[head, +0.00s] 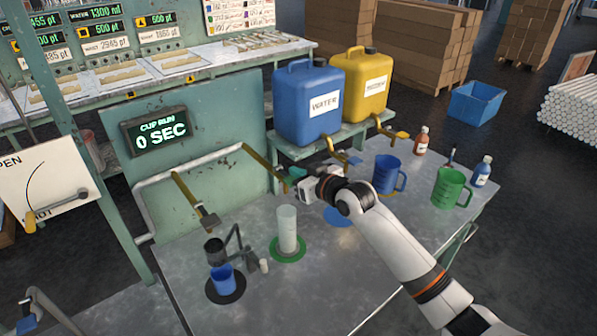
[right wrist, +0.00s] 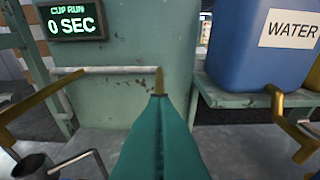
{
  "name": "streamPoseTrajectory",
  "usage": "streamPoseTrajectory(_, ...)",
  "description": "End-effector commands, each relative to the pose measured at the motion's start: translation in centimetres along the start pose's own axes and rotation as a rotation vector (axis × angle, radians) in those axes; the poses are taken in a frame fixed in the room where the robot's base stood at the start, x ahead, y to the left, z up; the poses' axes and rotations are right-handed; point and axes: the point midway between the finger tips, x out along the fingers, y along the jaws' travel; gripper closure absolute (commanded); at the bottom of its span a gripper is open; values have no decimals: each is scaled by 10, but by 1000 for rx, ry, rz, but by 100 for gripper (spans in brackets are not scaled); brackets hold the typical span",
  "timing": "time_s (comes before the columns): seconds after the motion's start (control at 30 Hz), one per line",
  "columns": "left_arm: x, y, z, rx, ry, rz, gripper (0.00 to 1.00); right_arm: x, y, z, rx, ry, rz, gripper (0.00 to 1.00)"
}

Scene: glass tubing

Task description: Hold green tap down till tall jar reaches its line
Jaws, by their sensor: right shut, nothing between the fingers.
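The tall jar (head: 287,228) is a clear, pale cylinder standing upright on a green round mat (head: 276,252) on the metal bench. I cannot make out its line or its fill level. A brass tap arm (head: 257,158) reaches from the grey pipe toward the space above the jar. My right gripper (head: 292,173) is at the end of this arm, with its teal fingers shut and empty; they also fill the middle of the right wrist view (right wrist: 159,125). A brass tip shows just beyond the fingertips there. No green tap handle can be told apart.
A blue water container (head: 309,105) and a yellow one (head: 361,85) stand on a shelf with brass taps. A blue cup (head: 222,279) stands left of the jar. Blue (head: 385,174) and green (head: 450,188) jugs stand right. The display (head: 158,132) reads 0 SEC.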

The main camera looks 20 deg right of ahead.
Motion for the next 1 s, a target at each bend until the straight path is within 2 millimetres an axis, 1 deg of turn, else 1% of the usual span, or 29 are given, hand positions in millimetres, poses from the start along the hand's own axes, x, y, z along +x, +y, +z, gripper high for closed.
streamPoseTrajectory(0.03,-3,0,0,0,0,0,64,1,0,-4,1,2,0,100)
streamPoseTrajectory(0.13,-4,0,0,0,0,0,64,2,0,-10,1,1,1,100)
streamPoseTrajectory(0.47,-4,0,0,0,0,0,64,2,0,-12,0,-1,0,100)
streamPoseTrajectory(0.57,1,0,0,0,0,0,64,3,0,-15,0,-9,0,100)
streamPoseTrajectory(0.67,16,0,-1,0,0,0,64,4,0,-23,0,-45,0,100)
streamPoseTrajectory(0.8,45,-1,-4,0,0,0,64,6,0,-35,0,-133,-1,100)
streamPoseTrajectory(1.0,83,-2,-8,0,0,0,64,8,0,-46,0,-258,-1,100)
